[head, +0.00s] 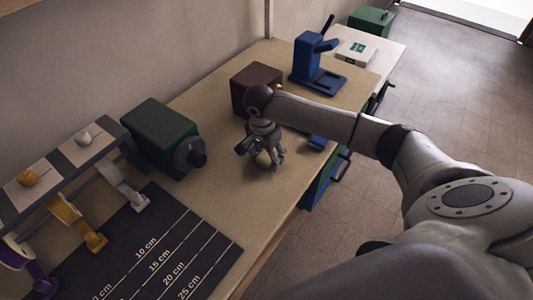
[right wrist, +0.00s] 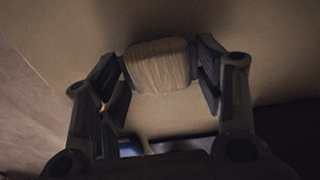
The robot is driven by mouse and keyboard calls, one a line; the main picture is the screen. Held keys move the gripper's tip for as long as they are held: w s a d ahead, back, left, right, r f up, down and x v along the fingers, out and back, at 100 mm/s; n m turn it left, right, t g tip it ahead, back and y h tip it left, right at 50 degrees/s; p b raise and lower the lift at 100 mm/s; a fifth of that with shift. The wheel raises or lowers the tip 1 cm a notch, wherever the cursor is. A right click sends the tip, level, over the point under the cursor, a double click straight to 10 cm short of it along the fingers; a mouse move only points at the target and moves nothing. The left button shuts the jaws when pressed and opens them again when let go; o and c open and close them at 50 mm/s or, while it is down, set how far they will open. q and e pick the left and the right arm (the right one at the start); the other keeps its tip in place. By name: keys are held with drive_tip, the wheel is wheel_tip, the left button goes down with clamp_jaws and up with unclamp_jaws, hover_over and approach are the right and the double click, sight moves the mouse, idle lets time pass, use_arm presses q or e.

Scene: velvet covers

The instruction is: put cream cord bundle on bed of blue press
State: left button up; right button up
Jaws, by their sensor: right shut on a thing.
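The cream cord bundle (right wrist: 160,66) shows in the right wrist view, between the two finger pads of my right gripper (right wrist: 162,76). The gripper is shut on it. In the head view my right gripper (head: 263,155) points down over the middle of the tan worktable; the bundle cannot be made out there, and any gap below it is unclear. The blue press (head: 308,58) stands farther back on the table, with its flat blue bed (head: 328,84) low at its front right. The bed looks bare. My left gripper is not in view.
A brown box (head: 249,84) stands behind my gripper, left of the press. A dark green machine (head: 160,135) is left of it. A dark measuring mat (head: 170,250) lies in front. A white box (head: 355,51) and green box (head: 372,20) stand beyond the press.

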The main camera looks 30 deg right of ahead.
drive_tip(key=o, duration=0.9)
drive_tip(key=shift+f, duration=0.1)
